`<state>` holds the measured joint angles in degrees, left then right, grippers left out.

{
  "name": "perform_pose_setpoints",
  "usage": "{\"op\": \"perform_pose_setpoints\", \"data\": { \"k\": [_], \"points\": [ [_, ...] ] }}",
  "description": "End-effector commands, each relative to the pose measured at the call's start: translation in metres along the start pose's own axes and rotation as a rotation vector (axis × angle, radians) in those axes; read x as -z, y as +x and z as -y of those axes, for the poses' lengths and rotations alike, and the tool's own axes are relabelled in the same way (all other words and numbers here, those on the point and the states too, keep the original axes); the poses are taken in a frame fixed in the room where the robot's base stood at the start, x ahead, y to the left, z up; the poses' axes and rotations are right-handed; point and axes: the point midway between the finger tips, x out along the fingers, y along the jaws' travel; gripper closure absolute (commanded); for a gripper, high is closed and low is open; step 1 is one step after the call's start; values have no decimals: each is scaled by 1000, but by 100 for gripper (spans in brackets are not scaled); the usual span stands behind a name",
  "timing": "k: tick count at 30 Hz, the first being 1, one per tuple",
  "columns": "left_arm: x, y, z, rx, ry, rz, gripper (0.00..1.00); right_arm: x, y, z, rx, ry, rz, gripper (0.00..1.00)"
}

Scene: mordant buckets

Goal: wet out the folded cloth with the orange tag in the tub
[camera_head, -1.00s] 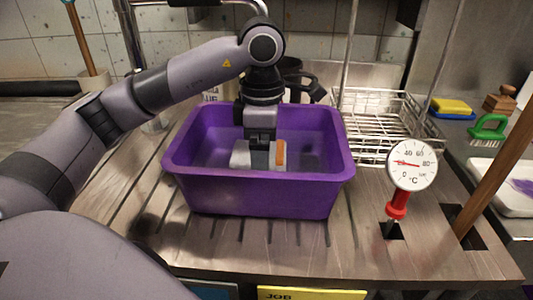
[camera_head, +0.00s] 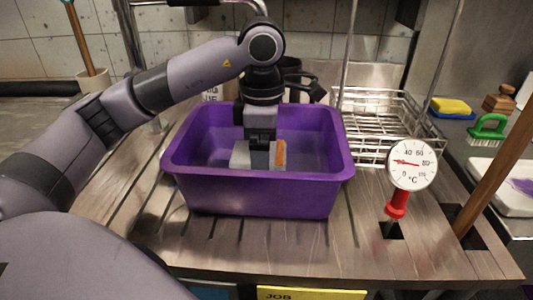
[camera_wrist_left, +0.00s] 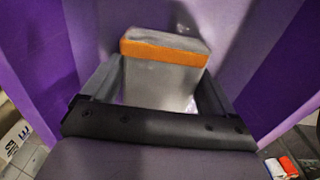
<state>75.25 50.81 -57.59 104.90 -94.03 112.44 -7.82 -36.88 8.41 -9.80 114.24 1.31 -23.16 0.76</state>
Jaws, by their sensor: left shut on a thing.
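The purple tub (camera_head: 258,193) stands on the slatted metal drainboard. My left gripper (camera_head: 259,160) reaches down into the tub from above and is shut on the folded cloth (camera_head: 241,156). The cloth is pale grey, with an orange tag (camera_head: 280,153) along its right side in the head view. In the left wrist view the cloth (camera_wrist_left: 158,85) sits between the fingers, and its orange tag (camera_wrist_left: 164,53) crosses the far end. I cannot tell whether the cloth touches the tub floor or any liquid. My right gripper is not in view.
A dial thermometer with a red stem (camera_head: 412,164) stands right of the tub. Behind it is a wire rack (camera_head: 380,115). A green brush (camera_head: 489,128) and a yellow sponge (camera_head: 451,106) lie at the far right. The drainboard front left (camera_head: 130,215) is clear.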

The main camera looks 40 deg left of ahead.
Motion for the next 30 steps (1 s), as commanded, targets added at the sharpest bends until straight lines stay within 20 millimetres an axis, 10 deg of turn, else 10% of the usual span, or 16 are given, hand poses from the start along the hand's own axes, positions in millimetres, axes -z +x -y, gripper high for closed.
{"op": "perform_pose_setpoints", "data": {
  "k": [30],
  "points": [
    [1,-83,-2,-1,1,3,44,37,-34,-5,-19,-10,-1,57]
  ]
}}
